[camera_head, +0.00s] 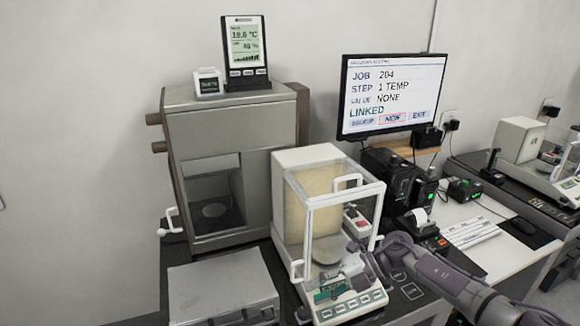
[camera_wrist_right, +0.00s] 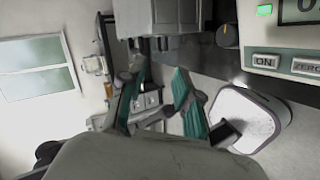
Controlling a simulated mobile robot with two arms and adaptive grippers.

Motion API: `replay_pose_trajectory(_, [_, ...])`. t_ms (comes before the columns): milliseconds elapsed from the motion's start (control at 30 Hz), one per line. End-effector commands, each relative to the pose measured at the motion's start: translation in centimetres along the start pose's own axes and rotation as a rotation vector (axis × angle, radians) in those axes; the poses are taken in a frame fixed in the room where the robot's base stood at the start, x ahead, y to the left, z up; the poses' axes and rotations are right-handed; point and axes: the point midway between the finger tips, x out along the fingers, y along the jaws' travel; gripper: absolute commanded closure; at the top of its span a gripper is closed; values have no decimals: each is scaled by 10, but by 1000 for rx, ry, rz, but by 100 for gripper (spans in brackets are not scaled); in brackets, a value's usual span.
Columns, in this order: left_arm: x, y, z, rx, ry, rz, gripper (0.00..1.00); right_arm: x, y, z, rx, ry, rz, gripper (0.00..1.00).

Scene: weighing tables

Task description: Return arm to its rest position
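My right arm (camera_head: 440,278) comes in from the lower right, in front of the analytical balance (camera_head: 298,215) with its clear draft shield. My right gripper (camera_head: 328,289) is by the front of the balance, just above its keypad (camera_head: 352,306); I cannot tell whether it touches. In the right wrist view, the gripper's two teal-padded fingers (camera_wrist_right: 160,92) stand apart with nothing held between them. My left gripper is in neither view.
A large grey instrument (camera_head: 228,122) with a thermometer display (camera_head: 246,50) on top stands behind left. A grey box (camera_head: 222,285) is at front left. A monitor (camera_head: 392,95) reads STEP 1 TEMP. Black devices (camera_head: 392,175), a small printer (camera_head: 414,221) and a keyboard (camera_head: 470,233) lie right.

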Motion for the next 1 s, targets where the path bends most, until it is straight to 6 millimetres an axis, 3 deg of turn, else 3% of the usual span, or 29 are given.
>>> replay_pose_trajectory(100, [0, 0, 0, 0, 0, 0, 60, 43, 28, -11, 15, -59, 188, 67])
replay_pose_trajectory(200, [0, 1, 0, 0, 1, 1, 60, 70, 66, -19, 89, -174, 431, 67])
replay_pose_trajectory(300, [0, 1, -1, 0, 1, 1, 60, 72, 95, -21, 237, -329, 669, 67])
replay_pose_trajectory(433, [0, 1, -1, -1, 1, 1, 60, 48, 96, -19, 520, -551, 902, 67])
replay_pose_trajectory(567, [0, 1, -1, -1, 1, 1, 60, 15, 53, -25, 877, -781, 1028, 67])
replay_pose_trajectory(667, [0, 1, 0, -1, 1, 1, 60, -5, -2, -46, 1184, -948, 1041, 67])
replay_pose_trajectory(800, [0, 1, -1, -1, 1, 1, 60, -22, -80, -100, 1587, -1135, 950, 67])
replay_pose_trajectory(1000, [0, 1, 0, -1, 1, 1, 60, -30, -136, -170, 1907, -1255, 784, 67])
